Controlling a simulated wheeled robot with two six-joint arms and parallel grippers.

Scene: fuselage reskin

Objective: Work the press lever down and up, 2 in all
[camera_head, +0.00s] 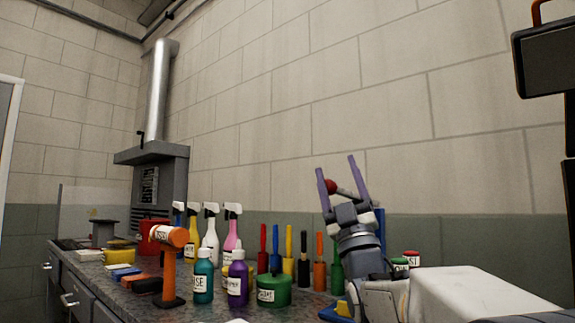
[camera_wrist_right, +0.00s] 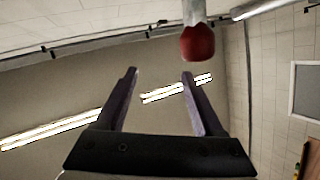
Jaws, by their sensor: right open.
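My right gripper (camera_head: 336,164) points upward above the bench, its two purple fingers apart and empty. The press lever's red knob (camera_head: 332,187) shows between the fingers in the head view, with a short grey piece of the lever beside it. In the right wrist view the knob (camera_wrist_right: 198,43) hangs from its grey rod (camera_wrist_right: 193,12) at the top, above the right finger and not between the fingers. I see no contact. The rest of the press is mostly hidden behind my right arm; a blue part (camera_head: 380,225) shows behind the wrist. My left gripper is not in view.
The bench holds an orange hammer (camera_head: 169,262), a teal bottle (camera_head: 204,276), a purple bottle (camera_head: 238,278), a green can (camera_head: 273,290) and several spray bottles and coloured handles left of my arm. A dark grey machine (camera_head: 543,60) stands at the right edge. Space above the bench is clear.

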